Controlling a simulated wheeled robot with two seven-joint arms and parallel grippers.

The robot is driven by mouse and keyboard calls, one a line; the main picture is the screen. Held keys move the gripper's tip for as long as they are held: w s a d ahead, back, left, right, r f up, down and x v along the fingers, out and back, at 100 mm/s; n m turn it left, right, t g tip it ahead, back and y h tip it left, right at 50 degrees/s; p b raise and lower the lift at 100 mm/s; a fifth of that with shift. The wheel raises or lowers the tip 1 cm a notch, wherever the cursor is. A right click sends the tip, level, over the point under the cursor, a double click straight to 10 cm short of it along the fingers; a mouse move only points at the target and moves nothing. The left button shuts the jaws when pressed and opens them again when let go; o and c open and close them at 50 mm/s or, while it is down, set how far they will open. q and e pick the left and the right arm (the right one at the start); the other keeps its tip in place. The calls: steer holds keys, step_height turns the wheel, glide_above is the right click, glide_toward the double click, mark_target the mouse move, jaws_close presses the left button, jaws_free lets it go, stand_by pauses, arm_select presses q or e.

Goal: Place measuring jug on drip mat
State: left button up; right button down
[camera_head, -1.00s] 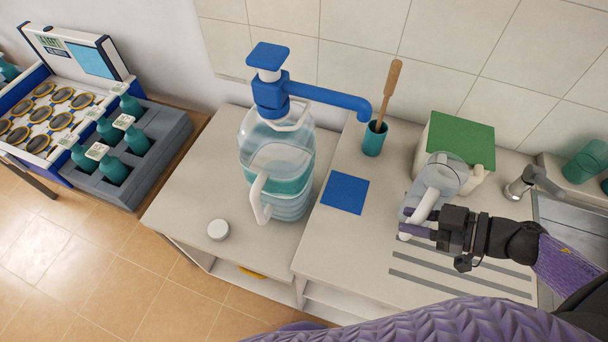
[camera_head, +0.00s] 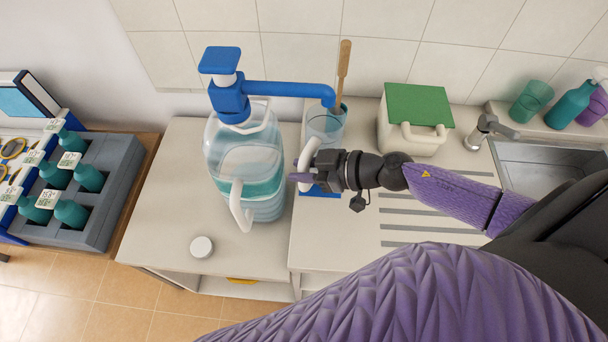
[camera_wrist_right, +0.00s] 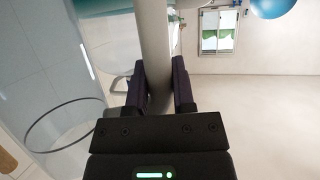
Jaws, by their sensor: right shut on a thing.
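The clear measuring jug (camera_head: 326,124) with a white handle (camera_head: 310,152) is in the head view, in front of the teal cup and wooden stick. My right gripper (camera_head: 302,178) is shut on the handle, which also shows between its fingers (camera_wrist_right: 160,80) in the wrist view. The blue drip mat (camera_head: 322,191) lies flat on the right counter, largely hidden by my gripper and the jug. The jug appears upright, over or just behind the mat; I cannot tell its height. My left gripper is not in view.
A large water bottle with a blue pump (camera_head: 230,98) stands left; its spout (camera_head: 290,90) reaches near the jug. A white handle (camera_head: 240,208) shows at the bottle's front. A green-lidded box (camera_head: 418,105) and sink (camera_head: 550,165) are right. A white lid (camera_head: 201,247) lies at the left counter's front.

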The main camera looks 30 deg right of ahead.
step_height(320, 180, down, 3)
steer(key=shift+s+f+b, duration=0.1)
steer(key=shift+b, duration=0.55)
steer(key=shift+f, duration=0.25)
steer(key=shift+r, duration=0.2)
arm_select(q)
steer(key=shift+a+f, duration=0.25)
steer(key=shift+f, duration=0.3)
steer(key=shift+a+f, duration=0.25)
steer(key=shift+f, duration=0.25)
arm_select(e)
steer(key=shift+f, duration=0.1)
steer(key=shift+c, duration=2.3)
jaws_free()
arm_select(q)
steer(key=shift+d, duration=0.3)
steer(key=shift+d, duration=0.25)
